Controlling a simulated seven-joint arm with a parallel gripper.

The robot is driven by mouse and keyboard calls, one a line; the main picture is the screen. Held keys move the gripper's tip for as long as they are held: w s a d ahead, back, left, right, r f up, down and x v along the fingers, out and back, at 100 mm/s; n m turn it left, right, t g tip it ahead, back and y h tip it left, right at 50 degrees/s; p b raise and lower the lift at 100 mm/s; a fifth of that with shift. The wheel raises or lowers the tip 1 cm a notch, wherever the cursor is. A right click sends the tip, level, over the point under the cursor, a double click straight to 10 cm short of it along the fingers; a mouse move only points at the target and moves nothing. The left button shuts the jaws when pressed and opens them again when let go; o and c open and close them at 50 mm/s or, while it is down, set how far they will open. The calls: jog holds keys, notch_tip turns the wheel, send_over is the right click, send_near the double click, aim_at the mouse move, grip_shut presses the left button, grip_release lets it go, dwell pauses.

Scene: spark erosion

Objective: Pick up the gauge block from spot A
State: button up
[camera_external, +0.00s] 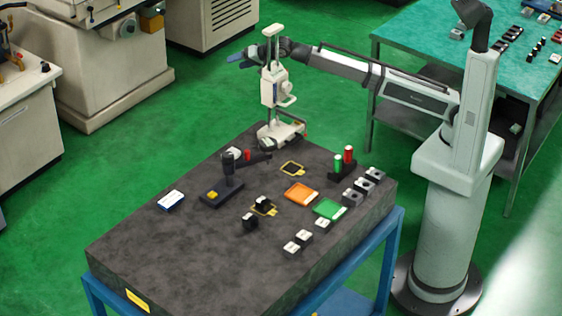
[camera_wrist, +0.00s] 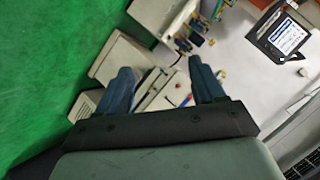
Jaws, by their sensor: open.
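My gripper (camera_external: 240,60) is held high at the far left end of my arm, beyond the back edge of the granite table and well away from the objects on it. In the wrist view its two blue-grey fingers (camera_wrist: 163,80) stand apart with nothing between them. A small dark block (camera_external: 264,203) sits on a yellow-outlined spot (camera_external: 273,211) near the table's middle. A second dark block (camera_external: 249,221) stands just in front of it. Another yellow-outlined spot (camera_external: 291,168) farther back looks empty. No letters are readable, so I cannot tell which is spot A or which piece is the gauge block.
The dark granite table (camera_external: 150,240) also holds a white height gauge (camera_external: 270,95), a black stand (camera_external: 228,180), an orange tray (camera_external: 300,194), a green tray (camera_external: 329,209), grey blocks (camera_external: 352,198) and white-topped blocks (camera_external: 291,248). Its front left is clear. The wrist view shows machines and a monitor (camera_wrist: 284,38).

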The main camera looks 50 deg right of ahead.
jog(key=s+a+r+m+t+y, duration=0.1)
jog(key=s+a+r, duration=0.2)
jog(key=r, duration=0.8)
jog(key=s+a+r+t+y, duration=0.2)
jog(key=s+a+r, duration=0.15)
jog(key=r, duration=0.85)
jog(key=s+a+r+m+t+y, duration=0.1)
jog(key=s+a+r, duration=0.2)
jog(key=r, duration=0.8)
notch_tip(320, 180, up, 3)
jog(key=s+a, duration=0.3)
jog(key=n+g+h, duration=0.3)
jog(key=n+g, duration=1.3)
jog(key=n, duration=1)
send_over(263, 201)
jog(key=d, duration=0.2)
notch_tip(263, 201, down, 44)
jog(key=shift+d+f, duration=0.1)
jog(key=shift+f, duration=0.1)
jog(key=shift+d+x, duration=0.2)
jog(key=shift+x, duration=2.45)
jog(key=shift+w+f, duration=0.1)
jog(key=shift+w, duration=0.05)
